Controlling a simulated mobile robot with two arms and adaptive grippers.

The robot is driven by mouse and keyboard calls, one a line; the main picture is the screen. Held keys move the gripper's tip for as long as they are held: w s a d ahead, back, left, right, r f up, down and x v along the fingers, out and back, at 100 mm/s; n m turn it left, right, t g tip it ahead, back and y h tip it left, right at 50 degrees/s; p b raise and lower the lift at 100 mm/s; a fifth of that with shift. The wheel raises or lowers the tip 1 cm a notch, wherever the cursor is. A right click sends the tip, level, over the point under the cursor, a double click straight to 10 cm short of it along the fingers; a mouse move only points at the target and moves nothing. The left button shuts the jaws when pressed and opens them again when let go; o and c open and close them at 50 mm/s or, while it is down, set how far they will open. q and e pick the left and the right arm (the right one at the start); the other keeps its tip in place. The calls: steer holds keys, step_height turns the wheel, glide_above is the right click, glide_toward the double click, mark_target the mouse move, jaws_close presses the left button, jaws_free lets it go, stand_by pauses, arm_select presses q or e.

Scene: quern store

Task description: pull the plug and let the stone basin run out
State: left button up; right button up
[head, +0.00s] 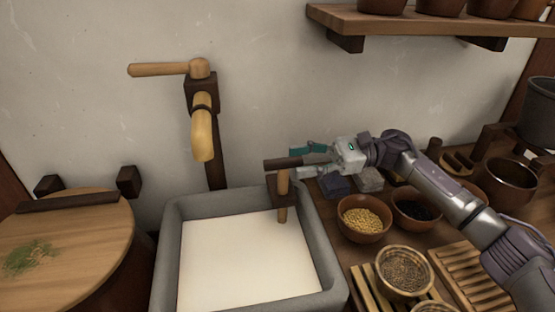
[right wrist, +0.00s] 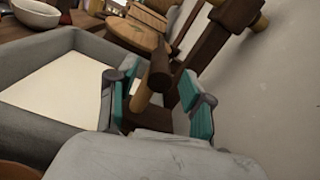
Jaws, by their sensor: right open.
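The grey stone basin (head: 168,262) stands at lower centre, with a flat, pale cream surface inside. At its back right corner, a light wooden rod (head: 283,204) passes through a dark bracket and carries a dark crosswise handle (head: 283,163). The rod's lower end meets the pale surface, so what lies below is hidden. My right gripper (head: 304,161) is open at the right end of this handle. In the right wrist view, the handle (right wrist: 159,70) shows between the two teal finger pads; I cannot tell whether they touch it. My left gripper is not in view.
A wooden tap (head: 203,132) with a side lever (head: 158,69) is on the wall behind the basin. A round wooden lid (head: 80,230) stands left. Bowls of yellow grain (head: 363,219) and dark seeds (head: 416,210) crowd the right counter. A shelf (head: 420,24) hangs above.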

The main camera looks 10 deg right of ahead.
mark_target(278, 160)
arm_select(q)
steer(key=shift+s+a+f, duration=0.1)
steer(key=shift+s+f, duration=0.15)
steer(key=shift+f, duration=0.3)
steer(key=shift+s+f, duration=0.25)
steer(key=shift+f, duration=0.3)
arm_select(e)
steer(key=shift+a, duration=2.75)
jaws_close()
steer(key=shift+r, duration=0.1)
